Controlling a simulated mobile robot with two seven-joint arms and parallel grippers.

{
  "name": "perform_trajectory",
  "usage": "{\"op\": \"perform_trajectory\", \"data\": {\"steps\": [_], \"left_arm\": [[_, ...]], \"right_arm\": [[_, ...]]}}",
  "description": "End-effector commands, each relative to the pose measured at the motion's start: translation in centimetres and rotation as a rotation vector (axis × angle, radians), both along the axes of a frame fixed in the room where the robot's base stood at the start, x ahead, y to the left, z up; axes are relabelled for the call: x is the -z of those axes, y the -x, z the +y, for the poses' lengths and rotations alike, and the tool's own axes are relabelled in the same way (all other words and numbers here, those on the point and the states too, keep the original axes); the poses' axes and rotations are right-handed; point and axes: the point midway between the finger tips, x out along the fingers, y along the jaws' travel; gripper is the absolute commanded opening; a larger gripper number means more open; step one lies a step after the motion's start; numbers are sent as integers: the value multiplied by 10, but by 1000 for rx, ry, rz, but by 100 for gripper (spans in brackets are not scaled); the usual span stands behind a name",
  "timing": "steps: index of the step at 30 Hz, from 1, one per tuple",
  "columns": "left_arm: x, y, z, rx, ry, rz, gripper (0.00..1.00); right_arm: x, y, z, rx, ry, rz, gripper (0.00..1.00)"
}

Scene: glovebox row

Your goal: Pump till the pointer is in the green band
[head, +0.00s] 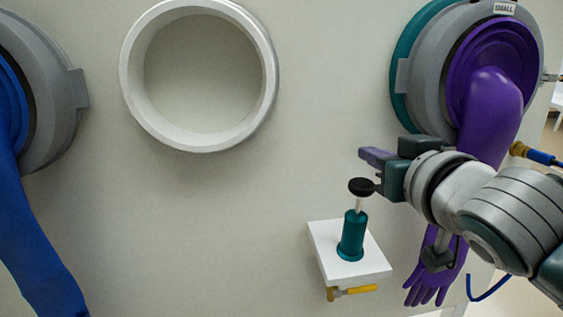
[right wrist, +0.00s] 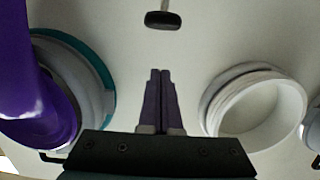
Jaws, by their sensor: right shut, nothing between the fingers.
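The hand pump (head: 352,234) has a teal body and a thin pale rod. It stands upright on a small white shelf (head: 335,258) on the wall. Its black knob (head: 361,187) is raised above the body. The knob also shows in the right wrist view (right wrist: 163,20), beyond my fingertips with a gap between. My right gripper (head: 366,155) is shut and empty, with its purple fingers close above the knob in the head view. The fingers also show in the right wrist view (right wrist: 160,73). No gauge, pointer or green band is in view. My left gripper is out of view.
A yellow-handled valve (head: 357,290) is under the shelf. A purple glove (head: 490,115) hangs from the right port, behind my right arm. A blue glove (head: 35,240) hangs at the left. An empty white port ring (head: 268,75) is between. The wall left of the shelf is clear.

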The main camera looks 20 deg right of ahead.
Motion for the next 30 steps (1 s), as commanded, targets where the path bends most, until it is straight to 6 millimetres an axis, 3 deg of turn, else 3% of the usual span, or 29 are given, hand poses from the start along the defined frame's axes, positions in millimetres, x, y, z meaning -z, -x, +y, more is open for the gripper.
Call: {"op": "perform_trajectory", "data": {"steps": [3,7,22,30], "left_arm": [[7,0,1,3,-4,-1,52],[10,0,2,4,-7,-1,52],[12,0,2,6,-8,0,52],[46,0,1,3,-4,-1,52]], "right_arm": [[21,-3,-1,1,-2,4,0],[35,-2,-1,1,-2,3,0],[42,-2,-1,-1,-1,1,0],[82,-2,-1,1,-3,2,0]]}}
